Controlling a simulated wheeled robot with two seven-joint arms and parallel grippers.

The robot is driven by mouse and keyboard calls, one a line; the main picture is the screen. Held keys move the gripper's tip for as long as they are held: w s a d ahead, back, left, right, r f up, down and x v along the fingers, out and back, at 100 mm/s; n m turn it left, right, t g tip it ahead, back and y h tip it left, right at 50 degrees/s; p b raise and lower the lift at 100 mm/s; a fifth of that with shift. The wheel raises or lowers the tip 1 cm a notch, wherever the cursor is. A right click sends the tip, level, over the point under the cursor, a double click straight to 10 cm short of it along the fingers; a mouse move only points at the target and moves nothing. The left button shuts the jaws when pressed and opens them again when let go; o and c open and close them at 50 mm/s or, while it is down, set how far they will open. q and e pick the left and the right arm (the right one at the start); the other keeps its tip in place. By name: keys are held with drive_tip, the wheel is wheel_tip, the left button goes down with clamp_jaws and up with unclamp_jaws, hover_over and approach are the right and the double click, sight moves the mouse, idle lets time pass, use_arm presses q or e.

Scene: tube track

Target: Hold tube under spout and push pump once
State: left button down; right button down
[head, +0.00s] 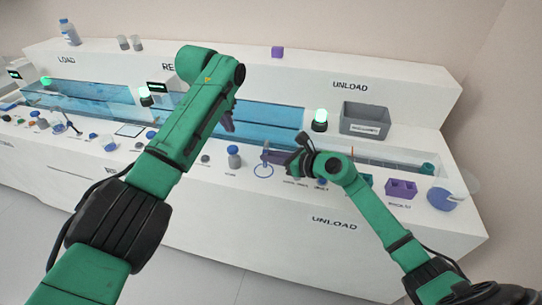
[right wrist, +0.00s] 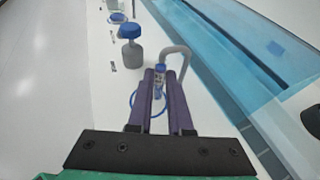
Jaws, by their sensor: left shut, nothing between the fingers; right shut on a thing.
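My right gripper (right wrist: 159,92) is shut on a small tube (right wrist: 158,80) with blue on it, seen between the purple fingertips in the right wrist view. A grey curved spout (right wrist: 184,54) arches just beside and beyond the tube; I cannot tell whether its mouth is right over the tube. A grey bottle with a blue top (right wrist: 131,46), likely the pump, stands just past it; it also shows in the head view (head: 234,157). My right gripper (head: 268,156) is right of that bottle. My left gripper (head: 229,122) is shut and empty, above and behind the bottle.
A blue ring (right wrist: 148,112) marks the counter under the right fingers. A blue water channel (head: 270,122) runs behind. A grey bin (head: 366,119), a purple rack (head: 401,188) and a round blue flask (head: 441,196) are at the right. A green lamp (head: 320,120) stands behind my right arm.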

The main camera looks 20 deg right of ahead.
use_arm(q)
drive_tip(key=shift+r, duration=0.15)
use_arm(e)
drive_tip(key=shift+s, duration=0.1)
